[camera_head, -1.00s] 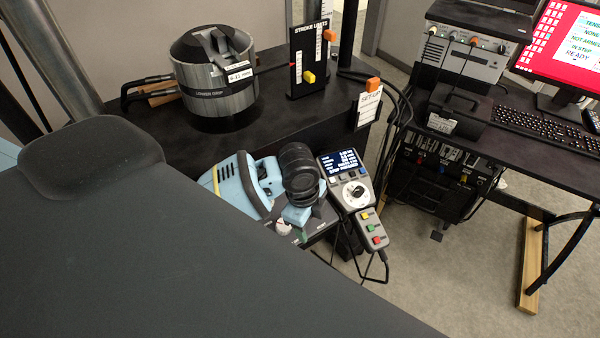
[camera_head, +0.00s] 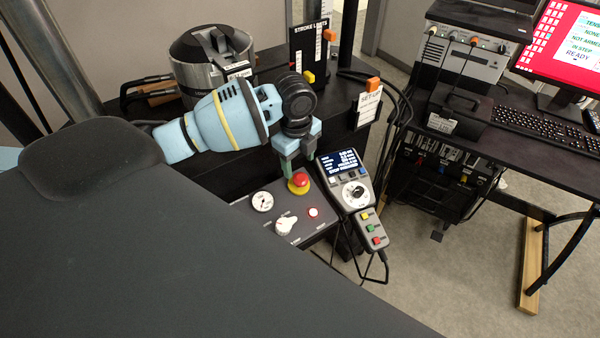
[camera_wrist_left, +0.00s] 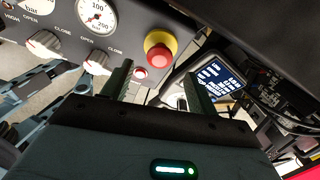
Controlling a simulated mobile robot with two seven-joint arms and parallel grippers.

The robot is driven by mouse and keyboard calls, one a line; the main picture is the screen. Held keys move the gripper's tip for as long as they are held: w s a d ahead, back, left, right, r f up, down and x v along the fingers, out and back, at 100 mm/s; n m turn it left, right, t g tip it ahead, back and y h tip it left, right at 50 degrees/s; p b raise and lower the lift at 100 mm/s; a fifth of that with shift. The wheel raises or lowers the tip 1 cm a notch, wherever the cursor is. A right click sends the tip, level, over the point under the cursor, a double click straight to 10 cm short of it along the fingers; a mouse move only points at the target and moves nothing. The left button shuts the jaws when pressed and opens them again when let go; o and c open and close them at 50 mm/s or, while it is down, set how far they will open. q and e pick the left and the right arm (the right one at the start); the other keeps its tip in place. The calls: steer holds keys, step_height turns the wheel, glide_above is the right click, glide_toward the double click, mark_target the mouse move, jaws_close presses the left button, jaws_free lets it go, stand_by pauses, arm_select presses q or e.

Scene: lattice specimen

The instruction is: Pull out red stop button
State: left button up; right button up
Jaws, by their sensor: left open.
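The red stop button (camera_head: 299,180) sits on a yellow base on the dark control panel (camera_head: 268,226). In the left wrist view the red button (camera_wrist_left: 159,55) shows just beyond the fingers, in the gap between them. My left gripper (camera_head: 291,174) is open and empty, fingers pointing down at the back side of the button. One finger hides a small part of the yellow base in the head view. In the left wrist view the left gripper's two fingers (camera_wrist_left: 157,82) stand apart, and neither is seen to touch the button. My right gripper is not in view.
On the panel are a gauge (camera_head: 262,201), a white knob (camera_head: 286,225) and a small red lit button (camera_head: 313,212). A handset with a blue screen (camera_head: 345,165) stands close at the right. A metal cylinder (camera_head: 212,62) stands behind my left arm.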

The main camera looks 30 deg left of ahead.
mark_target(300, 177)
arm_select(q)
steer(key=shift+w+f, duration=0.15)
steer(key=shift+f, duration=2.55)
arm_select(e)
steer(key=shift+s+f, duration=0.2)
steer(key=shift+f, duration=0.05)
arm_select(q)
steer(key=shift+c, duration=0.3)
